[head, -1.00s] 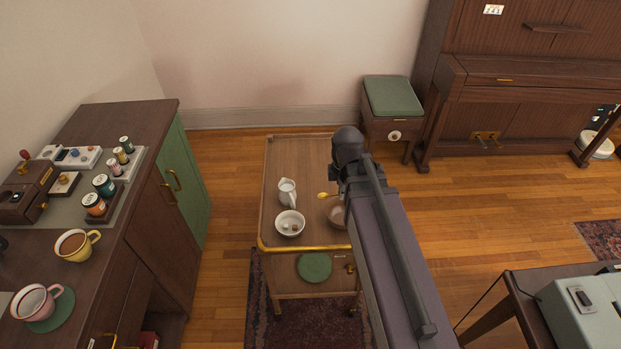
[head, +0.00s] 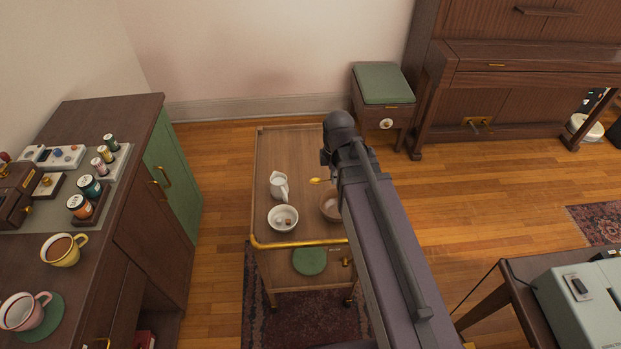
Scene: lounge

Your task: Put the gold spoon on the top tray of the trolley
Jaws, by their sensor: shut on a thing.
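The gold spoon (head: 316,180) juts out to the left from behind the end of my arm, over the top tray of the trolley (head: 290,153). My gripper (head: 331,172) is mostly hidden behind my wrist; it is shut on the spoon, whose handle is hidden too. I cannot tell how high the spoon is above the tray. On the tray stand a white jug (head: 279,186), a white bowl (head: 283,218) with small lumps in it, and a brownish bowl (head: 330,206) partly covered by my arm.
The tray's far left part is bare. A gold rail (head: 290,244) runs along its near edge. A green disc (head: 309,261) lies on the lower shelf. A cabinet (head: 150,200) stands left, a green-topped stool (head: 384,85) behind right, a desk with a typewriter-like machine (head: 580,300) at right.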

